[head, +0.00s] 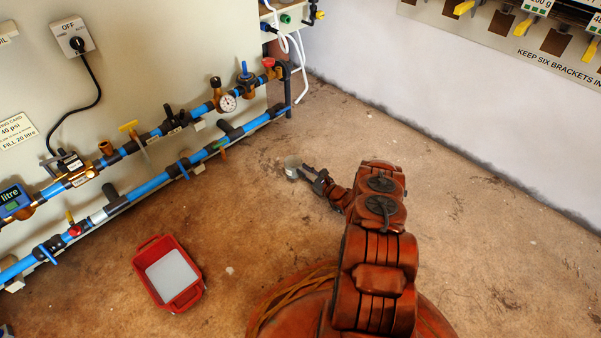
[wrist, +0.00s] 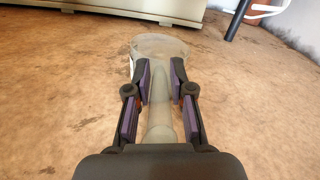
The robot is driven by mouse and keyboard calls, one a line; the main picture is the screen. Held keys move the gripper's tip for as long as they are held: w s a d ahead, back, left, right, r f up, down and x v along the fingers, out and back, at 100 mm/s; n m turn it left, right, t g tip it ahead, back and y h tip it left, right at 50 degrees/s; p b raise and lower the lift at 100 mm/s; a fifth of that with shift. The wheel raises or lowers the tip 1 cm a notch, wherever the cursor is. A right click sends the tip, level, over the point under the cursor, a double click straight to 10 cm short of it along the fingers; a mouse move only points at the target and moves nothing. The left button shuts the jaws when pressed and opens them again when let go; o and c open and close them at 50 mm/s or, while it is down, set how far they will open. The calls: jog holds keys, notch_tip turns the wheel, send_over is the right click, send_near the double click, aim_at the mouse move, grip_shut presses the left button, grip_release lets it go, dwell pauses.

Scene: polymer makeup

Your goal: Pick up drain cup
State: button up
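The drain cup (head: 292,167) is a small, pale, round cup low over the floor, near the foot of the pipe wall in the head view. In the wrist view the cup (wrist: 160,46) looks cloudy and translucent, beyond my fingertips. Its pale handle (wrist: 159,118) runs back between my fingers toward the palm. My gripper (head: 312,176) reaches the cup from the right. I cannot tell whether the cup touches the floor.
A red tray (head: 142,278) with a pale inside stands on the floor at lower left. Blue pipes (head: 152,186) with valves and gauges run along the left wall. A white hose (head: 301,70) hangs near the corner. The floor (head: 480,240) to the right is clear.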

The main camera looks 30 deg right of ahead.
grip_shut()
jog(key=shift+r, duration=0.1)
